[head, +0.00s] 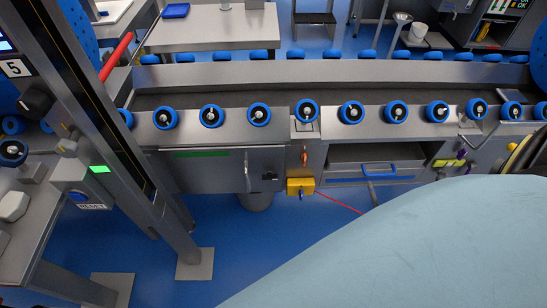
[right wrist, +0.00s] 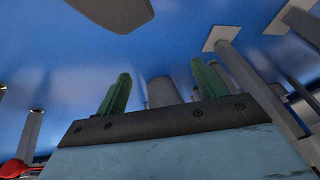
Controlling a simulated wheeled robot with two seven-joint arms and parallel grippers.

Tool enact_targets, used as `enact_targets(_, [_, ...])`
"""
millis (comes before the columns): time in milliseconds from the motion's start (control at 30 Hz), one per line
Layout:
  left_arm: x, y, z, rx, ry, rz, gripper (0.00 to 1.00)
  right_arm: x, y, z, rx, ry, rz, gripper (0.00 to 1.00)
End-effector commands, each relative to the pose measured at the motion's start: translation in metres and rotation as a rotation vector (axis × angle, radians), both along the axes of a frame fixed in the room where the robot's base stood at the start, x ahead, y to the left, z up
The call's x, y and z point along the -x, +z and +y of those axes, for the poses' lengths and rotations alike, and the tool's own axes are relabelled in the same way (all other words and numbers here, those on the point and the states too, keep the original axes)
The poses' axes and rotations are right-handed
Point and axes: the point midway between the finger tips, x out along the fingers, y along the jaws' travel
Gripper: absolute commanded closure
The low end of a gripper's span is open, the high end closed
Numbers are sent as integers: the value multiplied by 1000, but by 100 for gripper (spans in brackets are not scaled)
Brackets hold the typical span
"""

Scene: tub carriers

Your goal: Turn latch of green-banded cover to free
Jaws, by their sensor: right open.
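The green-banded cover (head: 215,170) is a grey metal panel below the conveyor in the head view, with a dark green strip along its top left. A thin upright handle (head: 247,172) stands near its right side, with a small black fitting (head: 269,176) beside it. I cannot tell for certain which is the latch. My right gripper (right wrist: 163,80) shows in the right wrist view, its two green fingers wide apart and nothing between them. It points at blue floor and grey posts, and the cover cannot be made out there. My left gripper is in neither view.
My pale blue arm link covers the lower right of the head view. A conveyor (head: 330,72) with blue rollers runs across. Right of the cover are a yellow box (head: 300,186) with a red cord and a blue-handled drawer (head: 372,172). A post (head: 110,130) stands left. Floor in front is clear.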

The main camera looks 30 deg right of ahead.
Motion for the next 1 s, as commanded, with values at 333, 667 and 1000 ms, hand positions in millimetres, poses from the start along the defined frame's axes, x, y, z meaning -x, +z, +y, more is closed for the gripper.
enact_targets(333, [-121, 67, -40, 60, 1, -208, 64, -160, 60, 56, -867, -963, -496, 30])
enact_targets(667, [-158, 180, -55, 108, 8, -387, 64, -218, 137, 27, -1939, -1626, -751, 30])
enact_targets(1000, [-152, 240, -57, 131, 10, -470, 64, -218, 161, 1, 2426, 1740, 779, 30])
